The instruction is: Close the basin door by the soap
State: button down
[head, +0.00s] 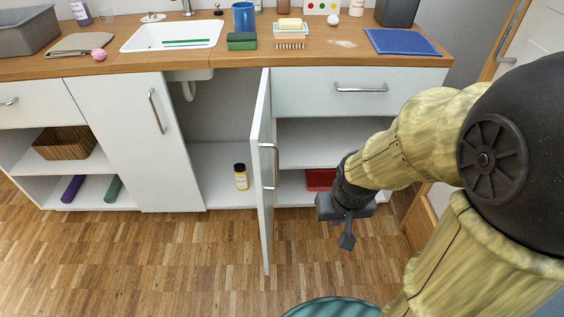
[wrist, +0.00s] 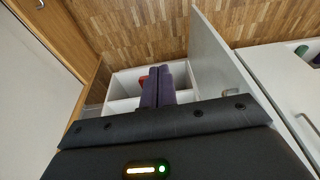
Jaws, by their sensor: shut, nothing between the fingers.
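The basin door by the soap (head: 262,190) is a white panel standing wide open, sticking out from the cabinet towards me. Its metal handle (head: 275,165) is on the right-hand face. In the wrist view the door (wrist: 215,55) rises to the right of the fingers. My gripper (head: 346,241) is shut and empty, to the right of the door and apart from it. Its dark fingers also show in the wrist view (wrist: 157,88). The soap (head: 290,23) lies on a dish on the counter, above and right of the door. The white basin (head: 150,36) is set in the counter.
The other basin door (head: 118,140) is closed. A yellow bottle (head: 241,177) stands inside the open cabinet. Right of the open door are a closed drawer (head: 310,92) and open shelves with a red box (head: 320,179). The wooden floor before the cabinets is clear.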

dwell(0.3)
jog(key=w+a+r+m+y+p, duration=0.1)
jog(key=w+r+m+y+p, duration=0.3)
jog(key=m, duration=0.5)
jog(key=w+a+r+m+g+y+p, duration=0.1)
jog(key=w+r+m+y+p, duration=0.3)
jog(key=w+m+p, duration=0.3)
jog(key=m+y+p, duration=0.1)
jog(key=m+p, duration=0.2)
jog(key=p, duration=0.1)
jog(key=shift+w+a+r+g+p, duration=0.15)
jog(key=shift+w+r+g+p, duration=0.15)
jog(key=shift+w, duration=0.1)
jog(key=shift+f, duration=0.1)
